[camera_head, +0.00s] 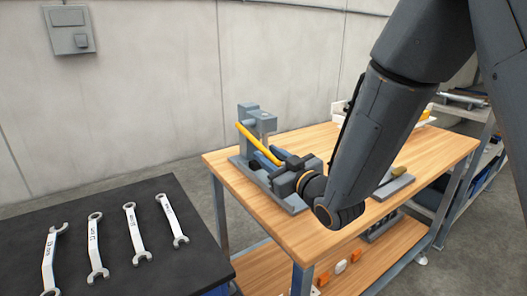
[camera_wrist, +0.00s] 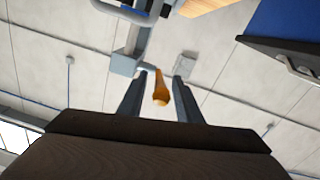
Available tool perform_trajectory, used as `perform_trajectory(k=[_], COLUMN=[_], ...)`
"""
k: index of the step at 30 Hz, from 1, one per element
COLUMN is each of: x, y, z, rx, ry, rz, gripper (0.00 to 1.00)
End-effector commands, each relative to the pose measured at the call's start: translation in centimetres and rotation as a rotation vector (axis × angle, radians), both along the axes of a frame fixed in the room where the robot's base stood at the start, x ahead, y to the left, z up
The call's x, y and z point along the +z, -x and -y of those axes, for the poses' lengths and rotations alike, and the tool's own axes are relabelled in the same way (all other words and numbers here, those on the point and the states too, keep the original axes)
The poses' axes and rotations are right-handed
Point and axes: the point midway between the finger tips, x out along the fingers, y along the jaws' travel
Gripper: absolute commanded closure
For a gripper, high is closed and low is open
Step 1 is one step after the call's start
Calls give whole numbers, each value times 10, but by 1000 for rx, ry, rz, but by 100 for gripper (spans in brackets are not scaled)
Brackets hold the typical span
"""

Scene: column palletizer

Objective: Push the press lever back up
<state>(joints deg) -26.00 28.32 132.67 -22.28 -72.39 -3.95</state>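The grey press (camera_head: 250,118) stands on a grey base plate at the left end of the wooden table. Its orange-yellow lever (camera_head: 256,141) slants from upper left down to the right, toward my gripper (camera_head: 263,157). My gripper is low beside the press, and its fingers partly overlap the lever in the head view. In the wrist view, the lever (camera_wrist: 161,92) shows between the two spread fingers of my gripper (camera_wrist: 159,76), with a gap on each side. My gripper is open; whether a finger touches the lever I cannot tell. Part of the press shows beyond the fingers (camera_wrist: 127,62).
The wooden table (camera_head: 310,240) has bare room at its front. A grey fixture (camera_head: 392,186) with a small tan part sits to the right, partly behind my arm. A black bench (camera_head: 120,220) with several wrenches stands at the left. The wall is behind.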

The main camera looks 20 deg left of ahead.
Motion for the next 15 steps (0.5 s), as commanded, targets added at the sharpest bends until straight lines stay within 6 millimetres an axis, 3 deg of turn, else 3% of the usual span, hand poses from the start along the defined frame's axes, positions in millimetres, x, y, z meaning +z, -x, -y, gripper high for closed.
perform_trajectory(k=[6, 15], x=[0, -1], y=[-14, -17], z=[-18, -21], rx=[3, 2], ry=[1, 1], rz=[-1, -1], gripper=[68, 68])
